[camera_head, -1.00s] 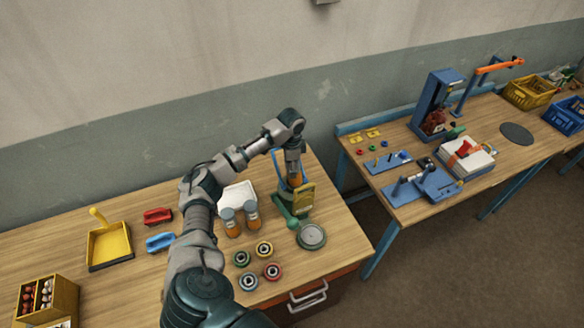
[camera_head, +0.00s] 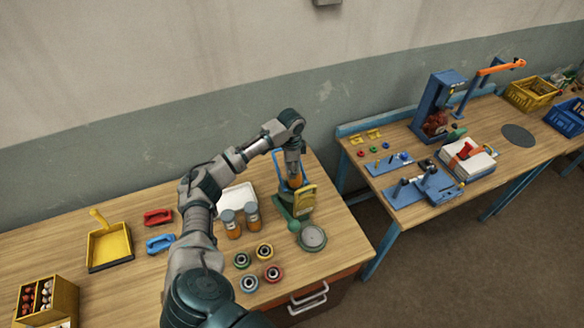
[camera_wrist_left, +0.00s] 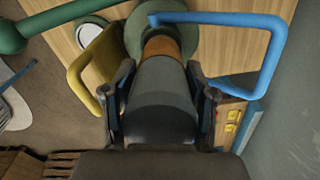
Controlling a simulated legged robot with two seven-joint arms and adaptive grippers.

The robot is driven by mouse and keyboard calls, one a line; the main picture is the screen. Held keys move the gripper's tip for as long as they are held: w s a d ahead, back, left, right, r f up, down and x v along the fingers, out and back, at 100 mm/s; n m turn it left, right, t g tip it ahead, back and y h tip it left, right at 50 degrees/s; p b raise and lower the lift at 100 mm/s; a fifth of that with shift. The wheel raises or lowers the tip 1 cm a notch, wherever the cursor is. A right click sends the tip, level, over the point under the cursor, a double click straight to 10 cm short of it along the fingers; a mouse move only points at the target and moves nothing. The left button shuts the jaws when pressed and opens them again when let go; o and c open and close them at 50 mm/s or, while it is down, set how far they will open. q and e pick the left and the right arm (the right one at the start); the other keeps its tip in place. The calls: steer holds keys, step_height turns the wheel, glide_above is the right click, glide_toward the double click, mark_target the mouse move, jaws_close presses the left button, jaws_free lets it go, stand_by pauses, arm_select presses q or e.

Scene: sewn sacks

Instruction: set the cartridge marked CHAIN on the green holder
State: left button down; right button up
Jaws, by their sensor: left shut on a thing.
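My left gripper (camera_head: 294,172) is shut on a cartridge (camera_head: 296,182) with a dark grey cap and an orange-brown body. In the left wrist view the fingers (camera_wrist_left: 162,92) clasp the grey cap (camera_wrist_left: 163,88), and the orange body (camera_wrist_left: 162,47) points toward a round green part of the green holder (camera_wrist_left: 136,40). In the head view the green holder (camera_head: 285,211) stands under the gripper, with blue and yellow handles around it. I cannot tell whether the cartridge touches it. No marking on the cartridge is readable. My right gripper is not in view.
Two similar cartridges (camera_head: 232,225) stand left of the holder near a white tray (camera_head: 238,193). Several ringed discs (camera_head: 265,250) lie in front, and a grey round plate (camera_head: 312,238) at the right. A second bench (camera_head: 410,208) with tools stands beyond a gap.

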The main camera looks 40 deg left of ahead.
arm_select(q)
steer(key=shift+a, duration=0.15)
steer(key=shift+f, duration=1.2)
stand_by(0.5)
steer(key=c, duration=0.6)
jaws_free()
steer(key=shift+c, duration=0.2)
steer(key=shift+r, duration=5.55)
steer(key=shift+f, duration=0.1)
